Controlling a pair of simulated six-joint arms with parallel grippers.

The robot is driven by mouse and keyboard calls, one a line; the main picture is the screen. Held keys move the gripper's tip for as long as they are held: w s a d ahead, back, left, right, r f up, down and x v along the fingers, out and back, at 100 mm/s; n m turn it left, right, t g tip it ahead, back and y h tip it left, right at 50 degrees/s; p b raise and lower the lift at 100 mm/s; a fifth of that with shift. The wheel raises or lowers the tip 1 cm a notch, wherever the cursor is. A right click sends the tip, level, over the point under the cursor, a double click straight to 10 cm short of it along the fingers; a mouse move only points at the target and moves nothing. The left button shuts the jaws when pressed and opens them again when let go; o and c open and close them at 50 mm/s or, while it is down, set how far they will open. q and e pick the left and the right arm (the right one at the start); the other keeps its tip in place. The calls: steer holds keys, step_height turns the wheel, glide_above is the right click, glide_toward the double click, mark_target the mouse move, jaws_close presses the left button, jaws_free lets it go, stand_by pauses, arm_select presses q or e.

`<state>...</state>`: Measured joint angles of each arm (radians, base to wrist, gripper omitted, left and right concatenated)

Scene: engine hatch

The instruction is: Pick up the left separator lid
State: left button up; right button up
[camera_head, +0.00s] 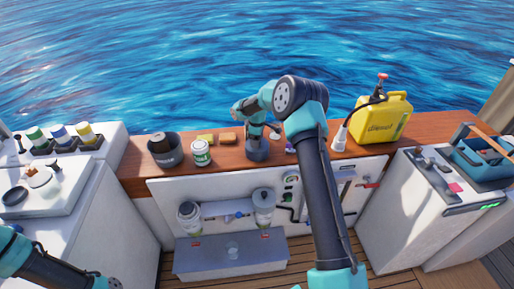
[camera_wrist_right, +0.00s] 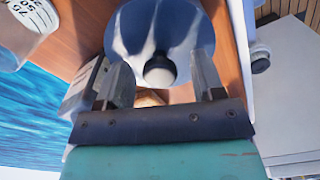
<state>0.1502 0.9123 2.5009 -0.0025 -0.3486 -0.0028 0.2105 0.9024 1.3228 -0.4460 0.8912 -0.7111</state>
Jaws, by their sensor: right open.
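Two small separators hang low on the white front panel in the head view, the left separator (camera_head: 189,217) and the right one (camera_head: 264,208). A pale top shows on the left one; I cannot tell its lid apart clearly. My right gripper (camera_head: 257,141) is well above and to the right of it, over a round dark-blue thing (camera_head: 257,154) on the wooden shelf. In the right wrist view my right gripper (camera_wrist_right: 165,85) is open, its fingers either side of a dark knob with a pale top (camera_wrist_right: 160,72) on a blue-grey round surface (camera_wrist_right: 190,30). My left gripper is out of view.
The wooden shelf (camera_head: 230,160) carries a dark pot (camera_head: 165,152), a white jar (camera_head: 200,153) and a yellow canister (camera_head: 382,120). A grey box (camera_head: 230,260) stands below the separators. Red-handled valve parts (camera_head: 368,185) are at right.

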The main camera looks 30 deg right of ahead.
steer(key=shift+f, duration=0.25)
steer(key=c, duration=1)
